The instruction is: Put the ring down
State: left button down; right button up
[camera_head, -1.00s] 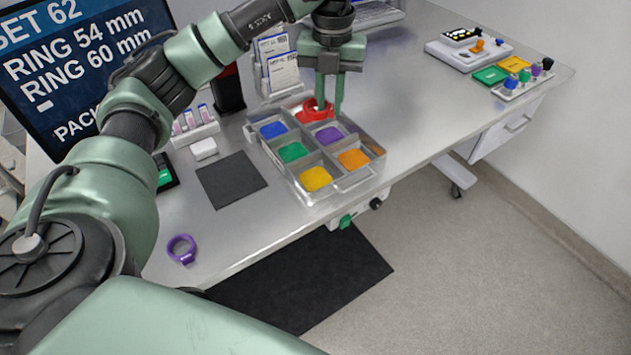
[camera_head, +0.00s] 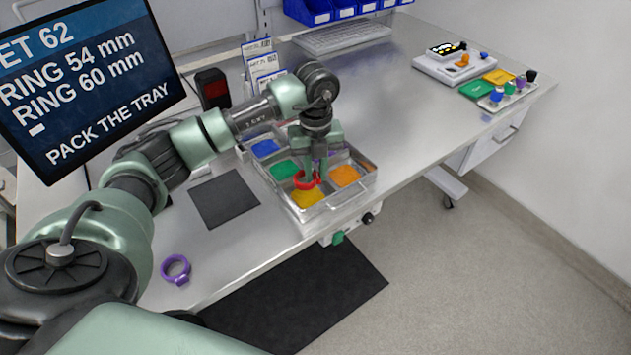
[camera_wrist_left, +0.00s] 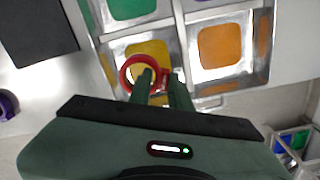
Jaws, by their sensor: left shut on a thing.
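My left gripper (camera_head: 314,180) is shut on a red ring (camera_head: 303,181) and holds it over the near side of the metal tray (camera_head: 335,207). In the left wrist view the red ring (camera_wrist_left: 127,66) hangs from the fingertips (camera_wrist_left: 160,80) over the compartment with the yellow pad (camera_wrist_left: 157,50). I cannot tell whether the ring touches the pad. The tray has coloured pads: blue (camera_head: 265,147), green (camera_head: 284,170), yellow (camera_head: 308,197) and orange (camera_head: 345,175). A purple pad is mostly hidden behind the gripper. My right gripper is not in view.
A purple ring (camera_head: 175,269) lies on the table's front left. A dark mat (camera_head: 224,199) lies left of the tray. A monitor (camera_head: 90,85) stands at the back left. Card holders (camera_head: 262,65) stand behind the tray.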

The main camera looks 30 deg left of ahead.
aim_at(316, 176)
pick_arm(q)
notch_tip(316, 176, down, 4)
jog(key=shift+f+p, duration=0.1)
jog(key=shift+p, duration=0.4)
jog(key=shift+f, duration=0.35)
jog(key=shift+f, duration=0.1)
jog(key=c, duration=1.6)
grip_release()
